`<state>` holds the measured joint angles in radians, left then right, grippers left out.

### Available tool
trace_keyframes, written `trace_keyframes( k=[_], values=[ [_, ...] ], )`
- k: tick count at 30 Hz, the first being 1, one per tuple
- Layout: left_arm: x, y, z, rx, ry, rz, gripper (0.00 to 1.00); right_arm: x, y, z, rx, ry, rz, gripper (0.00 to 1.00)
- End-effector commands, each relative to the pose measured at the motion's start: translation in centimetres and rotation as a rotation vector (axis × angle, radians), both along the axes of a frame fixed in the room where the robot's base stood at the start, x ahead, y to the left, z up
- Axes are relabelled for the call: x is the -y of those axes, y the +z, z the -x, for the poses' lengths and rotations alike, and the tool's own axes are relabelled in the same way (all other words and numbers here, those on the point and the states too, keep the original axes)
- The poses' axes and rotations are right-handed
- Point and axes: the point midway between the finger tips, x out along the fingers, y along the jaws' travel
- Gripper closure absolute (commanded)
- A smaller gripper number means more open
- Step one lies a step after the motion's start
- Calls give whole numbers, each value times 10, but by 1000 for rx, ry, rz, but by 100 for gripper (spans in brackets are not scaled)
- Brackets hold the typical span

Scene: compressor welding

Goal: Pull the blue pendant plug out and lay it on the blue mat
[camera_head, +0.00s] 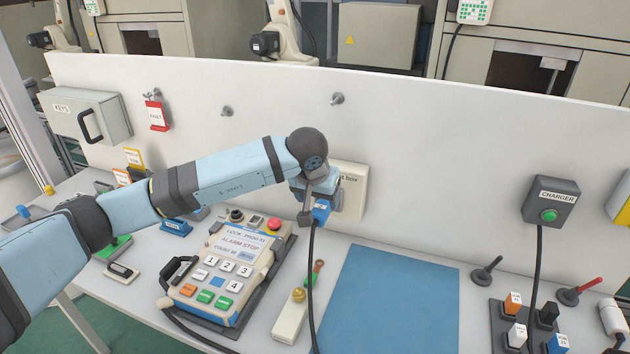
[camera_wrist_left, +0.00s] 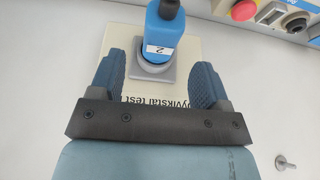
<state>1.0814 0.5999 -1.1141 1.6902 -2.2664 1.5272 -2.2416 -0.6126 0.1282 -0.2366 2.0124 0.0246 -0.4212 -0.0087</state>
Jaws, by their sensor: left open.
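The blue pendant plug (camera_head: 321,213) sits in its socket on the beige test box (camera_head: 352,192) on the white wall panel, its black cable hanging down. In the left wrist view the plug (camera_wrist_left: 164,36) bears a "2" label and its collar rests on a grey socket plate. My left gripper (camera_head: 312,200) is at the box, partly hiding the plug. In the left wrist view my left gripper (camera_wrist_left: 157,78) is open, its fingers apart on both sides and short of the plug, touching nothing visible. The blue mat (camera_head: 400,300) lies bare on the table. My right gripper is not in view.
A pendant (camera_head: 222,268) with keys and a red stop button stands left of the plug. A pale block with a brass knob (camera_head: 291,315) lies between pendant and mat. A charger (camera_head: 551,205) and a rack of coloured plugs (camera_head: 517,330) are at right.

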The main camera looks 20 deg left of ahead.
Motion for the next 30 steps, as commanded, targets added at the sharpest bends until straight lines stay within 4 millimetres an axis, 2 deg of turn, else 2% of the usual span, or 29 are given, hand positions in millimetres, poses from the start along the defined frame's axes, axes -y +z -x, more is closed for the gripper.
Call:
trace_keyframes(
  k=[3,9,20,21,23,28,29,30],
  values=[
    [1,-19,-7,-3,1,2,30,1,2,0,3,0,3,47],
    [1,-39,-16,-1,1,2,30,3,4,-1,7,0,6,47],
    [1,-44,-19,0,0,2,30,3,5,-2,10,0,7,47],
    [1,-44,-18,0,0,2,32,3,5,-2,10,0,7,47],
    [1,-44,-19,0,0,2,46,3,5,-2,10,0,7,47],
    [1,-44,-18,0,1,1,85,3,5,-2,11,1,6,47],
    [1,-44,-18,0,1,1,87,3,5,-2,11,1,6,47],
    [1,-44,-19,1,0,2,67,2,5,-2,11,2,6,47]
  ],
)
